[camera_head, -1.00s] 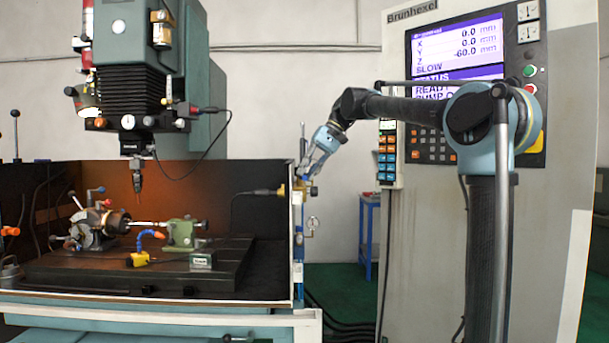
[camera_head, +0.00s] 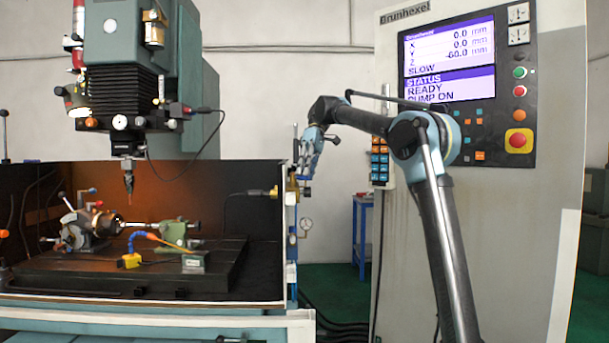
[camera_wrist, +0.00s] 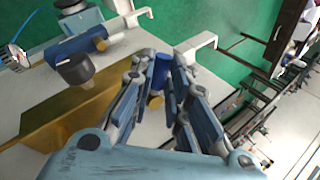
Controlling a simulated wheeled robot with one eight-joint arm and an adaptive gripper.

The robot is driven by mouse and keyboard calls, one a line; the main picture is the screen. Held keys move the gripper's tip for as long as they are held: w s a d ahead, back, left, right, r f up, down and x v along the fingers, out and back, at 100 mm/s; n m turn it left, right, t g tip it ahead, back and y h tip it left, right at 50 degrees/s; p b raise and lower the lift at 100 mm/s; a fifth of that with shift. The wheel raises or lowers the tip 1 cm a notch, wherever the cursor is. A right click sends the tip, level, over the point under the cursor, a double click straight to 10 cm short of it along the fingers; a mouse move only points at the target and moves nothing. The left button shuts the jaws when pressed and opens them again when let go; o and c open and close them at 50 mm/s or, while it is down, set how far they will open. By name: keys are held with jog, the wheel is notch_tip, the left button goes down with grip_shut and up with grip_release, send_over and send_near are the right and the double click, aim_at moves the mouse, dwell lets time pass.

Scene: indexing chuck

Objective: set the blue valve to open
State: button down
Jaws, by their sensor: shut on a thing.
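The blue valve handle (camera_wrist: 161,72) shows between my fingers in the wrist view, at the end of a brass block (camera_wrist: 75,108). My gripper (camera_wrist: 163,85) is shut on this handle, with one finger on each side. In the head view my gripper (camera_head: 306,172) points down at the brass fitting (camera_head: 291,182) on the right edge of the machine enclosure. There the handle is too small and covered to tell its angle.
A black knob (camera_wrist: 75,68) stands on the brass block beside my gripper. A pressure gauge (camera_head: 306,224) sits below the fitting. The control cabinet (camera_head: 480,230) stands to the right, and a blue stand (camera_head: 362,235) is behind. The enclosure wall (camera_head: 255,180) is to the left.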

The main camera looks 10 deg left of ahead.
jog(key=shift+w+n+h, duration=0.25)
jog(key=shift+n+h, duration=0.05)
jog(key=shift+n, duration=0.3)
jog(key=c, duration=1.8)
grip_release()
jog(key=shift+w+r, duration=0.1)
jog(key=shift+r, duration=4.8)
